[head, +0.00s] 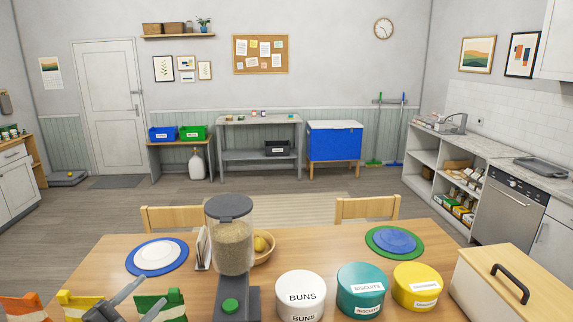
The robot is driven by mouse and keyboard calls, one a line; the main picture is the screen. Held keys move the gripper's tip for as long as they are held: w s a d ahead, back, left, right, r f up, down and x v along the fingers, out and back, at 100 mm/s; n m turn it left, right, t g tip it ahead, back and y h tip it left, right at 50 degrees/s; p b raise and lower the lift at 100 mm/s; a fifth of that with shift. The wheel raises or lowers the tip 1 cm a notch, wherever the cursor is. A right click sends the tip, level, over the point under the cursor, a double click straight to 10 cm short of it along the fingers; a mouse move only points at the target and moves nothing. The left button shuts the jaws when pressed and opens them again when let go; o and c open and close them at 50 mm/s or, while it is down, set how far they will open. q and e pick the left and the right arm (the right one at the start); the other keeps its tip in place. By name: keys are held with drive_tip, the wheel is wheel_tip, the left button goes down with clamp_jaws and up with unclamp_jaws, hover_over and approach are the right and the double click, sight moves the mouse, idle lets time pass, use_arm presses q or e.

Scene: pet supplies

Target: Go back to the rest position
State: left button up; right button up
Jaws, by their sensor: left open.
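My left gripper (142,298) shows at the bottom left edge, low over the near side of the wooden table (310,250). Its two grey fingers are apart, with nothing seen between them. A green packet (158,303) with a white band is right beside the fingers, and a yellow packet (80,303) is to their left. I cannot tell whether the fingers touch either packet. My right gripper is not in view.
A dispenser (233,250) with grain stands right of the gripper. An orange packet (22,307) is far left. Chairs stand behind the table.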

use_arm(q)
drive_tip(key=s+a+f+n+g+y, duration=0.2)
drive_tip(key=s+a+f+n+y, duration=0.35)
drive_tip(key=n+y, duration=0.3)
drive_tip(key=s+a+f+n+g+y, duration=0.2)
drive_tip(key=s+a+f+n+y, duration=0.2)
drive_tip(key=s+n+y, duration=0.4)
drive_tip(key=s+d+f+n+g+h, duration=0.1)
drive_tip(key=s+d+f+g+h, duration=0.3)
drive_tip(key=s, duration=0.5)
drive_tip(key=s+d+f+g+h, duration=0.1)
drive_tip(key=s+d+f+g, duration=0.4)
drive_tip(key=s, duration=0.4)
wheel_tip(320, 180, down, 34)
drive_tip(key=a+g+b, duration=0.2)
drive_tip(key=b, duration=0.6)
drive_tip(key=s+f+b, duration=0.3)
drive_tip(key=s+f, duration=0.5)
drive_tip(key=f, duration=0.3)
drive_tip(key=s+d+f+g+h+b, duration=0.1)
drive_tip(key=s+f+b, duration=0.2)
drive_tip(key=s+f, duration=0.5)
wheel_tip(320, 180, down, 3)
drive_tip(key=shift+d+f+g, duration=0.2)
drive_tip(key=shift+d+g, duration=0.1)
